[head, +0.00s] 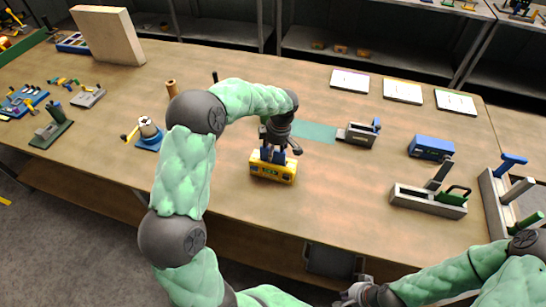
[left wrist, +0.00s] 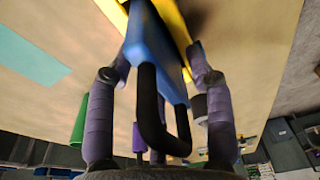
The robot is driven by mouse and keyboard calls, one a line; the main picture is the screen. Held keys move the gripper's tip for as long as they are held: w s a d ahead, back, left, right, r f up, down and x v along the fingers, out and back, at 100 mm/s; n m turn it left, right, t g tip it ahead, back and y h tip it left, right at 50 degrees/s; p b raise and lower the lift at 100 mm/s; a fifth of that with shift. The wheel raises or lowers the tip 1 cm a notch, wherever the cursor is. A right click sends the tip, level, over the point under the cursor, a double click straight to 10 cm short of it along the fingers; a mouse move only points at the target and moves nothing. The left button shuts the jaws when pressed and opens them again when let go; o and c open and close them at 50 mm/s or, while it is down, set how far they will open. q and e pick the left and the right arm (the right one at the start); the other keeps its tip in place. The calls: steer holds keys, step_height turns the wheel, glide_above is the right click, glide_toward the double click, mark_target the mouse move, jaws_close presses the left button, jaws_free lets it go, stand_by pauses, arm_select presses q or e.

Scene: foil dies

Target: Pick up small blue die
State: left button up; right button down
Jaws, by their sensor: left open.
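In the left wrist view a blue block (left wrist: 150,45) with a black loop handle (left wrist: 150,110) lies between the fingers of my left gripper (left wrist: 158,68). A yellow body (left wrist: 172,22) shows behind the block. My left gripper is open, with its two fingers on either side of the block. In the head view my left gripper (head: 273,148) is just above a yellow box (head: 273,173) on the table. Dark blue shows at its fingers; I cannot tell there what is block and what is finger. My right gripper (head: 355,292) is at the bottom edge, its jaws unclear.
A larger blue box (head: 431,148) and a grey fixture with a green part (head: 430,200) stand to the right. A grey tool (head: 360,134) stands beside a teal patch (head: 314,131). White cards (head: 402,91) lie along the back. The table's front middle is clear.

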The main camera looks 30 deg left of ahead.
arm_select(q)
jaws_close()
steer(key=shift+r, duration=0.1)
steer(key=shift+r, duration=0.1)
